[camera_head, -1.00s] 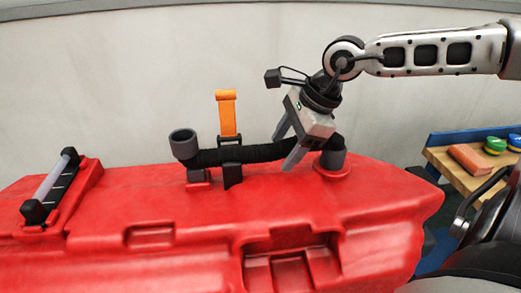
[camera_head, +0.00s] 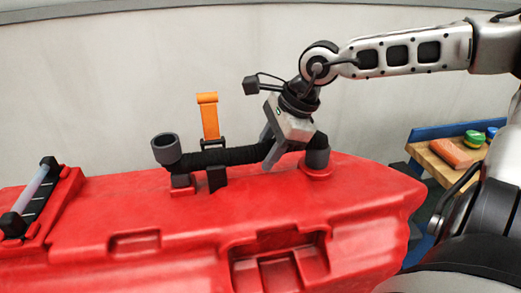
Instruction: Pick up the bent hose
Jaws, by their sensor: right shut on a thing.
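The bent hose (camera_head: 232,156) is a black ribbed tube lying across the top of the red tank (camera_head: 190,215). Its grey left cuff (camera_head: 166,150) points up and is open. Its grey right cuff (camera_head: 317,156) sits at a round red port on the tank. My right gripper (camera_head: 267,152) reaches down from above and is shut on the hose, left of the right cuff. The hose still lies low along the tank top. My left gripper is not in view.
An orange strap (camera_head: 208,116) stands up behind the hose at a black buckle (camera_head: 214,165). A black-ended clear tube (camera_head: 33,192) lies on the tank at left. A wooden bench (camera_head: 430,158) at right bears an orange block and green round items. A pale wall stands behind.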

